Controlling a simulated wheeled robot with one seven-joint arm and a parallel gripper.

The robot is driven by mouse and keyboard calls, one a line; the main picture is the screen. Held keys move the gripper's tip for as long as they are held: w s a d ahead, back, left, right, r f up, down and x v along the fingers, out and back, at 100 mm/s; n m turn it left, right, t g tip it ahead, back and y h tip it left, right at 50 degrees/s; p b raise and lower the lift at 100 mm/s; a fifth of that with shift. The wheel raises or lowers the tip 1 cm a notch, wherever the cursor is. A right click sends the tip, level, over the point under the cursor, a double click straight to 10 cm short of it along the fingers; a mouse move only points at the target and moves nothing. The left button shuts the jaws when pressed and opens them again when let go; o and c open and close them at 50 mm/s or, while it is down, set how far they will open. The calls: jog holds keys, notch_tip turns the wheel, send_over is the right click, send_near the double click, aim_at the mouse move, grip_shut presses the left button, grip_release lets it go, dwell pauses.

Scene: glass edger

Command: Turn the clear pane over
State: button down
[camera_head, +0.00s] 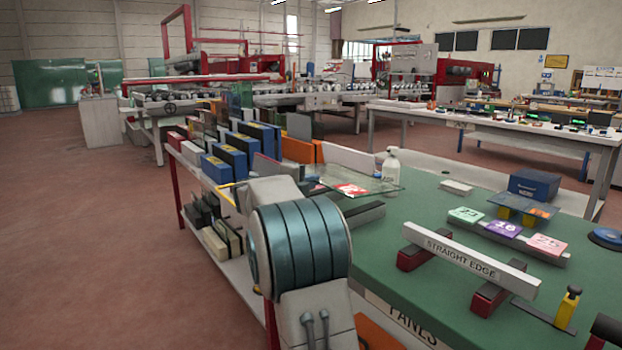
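A clear pane (382,186) of see-through glass with a greenish edge lies near the back left of the green-topped bench (400,260). A red and white label (350,190) shows at or through the pane; I cannot tell whether it is on the glass or under it. My thick arm link stands in front of the pane's near left side. My gripper is largely or wholly hidden behind that link; small dark parts beside it are too unclear to read. I cannot tell whether it touches the pane.
A straight edge bar (470,260) rests on red-and-black blocks. Behind it are numbered cards (503,229) and a bluish pane (540,209) on yellow supports. A white spray bottle (391,166) stands beyond the clear pane. A rack of upright boxes (222,168) lies left.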

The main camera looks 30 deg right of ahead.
jog(key=shift+f+b, duration=1.3)
jog(key=shift+f, duration=1)
jog(key=shift+f, duration=0.4)
jog(key=c, duration=1.6)
grip_release()
jog(key=shift+o, duration=0.2)
jog(key=shift+f, duration=0.15)
jog(key=p+v, duration=0.2)
jog(key=v, duration=1.2)
jog(key=shift+d, duration=0.1)
